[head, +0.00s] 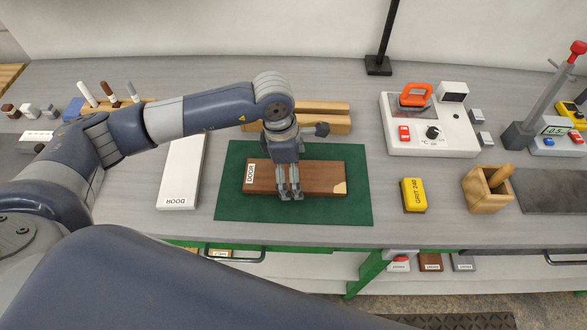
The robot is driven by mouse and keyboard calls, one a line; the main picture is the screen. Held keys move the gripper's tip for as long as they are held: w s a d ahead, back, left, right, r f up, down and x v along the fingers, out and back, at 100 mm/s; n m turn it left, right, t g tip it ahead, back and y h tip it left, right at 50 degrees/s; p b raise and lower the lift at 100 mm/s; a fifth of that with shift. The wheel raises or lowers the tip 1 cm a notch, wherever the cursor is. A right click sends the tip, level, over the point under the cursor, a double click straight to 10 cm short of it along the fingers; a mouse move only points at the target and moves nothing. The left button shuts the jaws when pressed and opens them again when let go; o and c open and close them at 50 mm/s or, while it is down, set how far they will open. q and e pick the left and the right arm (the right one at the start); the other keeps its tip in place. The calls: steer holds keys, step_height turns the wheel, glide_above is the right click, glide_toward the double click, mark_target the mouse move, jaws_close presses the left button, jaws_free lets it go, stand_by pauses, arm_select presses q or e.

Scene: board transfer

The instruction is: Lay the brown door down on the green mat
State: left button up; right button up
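The brown door (325,177) is a long flat board with a white DOOR label at its left end and a pale patch at its lower right corner. It lies flat over the green mat (235,208), within the mat's outline. I cannot tell whether it touches the mat or is slightly above it. My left gripper (290,193) points down at the middle of the door, its two fingers close together over the door's front part. Whether they grip the door or only stand at it cannot be made out. My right gripper is not in view.
A white DOOR board (183,172) lies left of the mat. A yellow grit block (413,195) and a wooden box (487,190) stand to the right. A white device with an orange handle (430,124) is behind them. Wooden bars (318,124) lie behind the mat.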

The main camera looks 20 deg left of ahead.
arm_select(q)
step_height(320, 180, up, 12)
steer(key=a, duration=0.1)
steer(key=shift+s+a, duration=0.2)
steer(key=shift+a, duration=0.2)
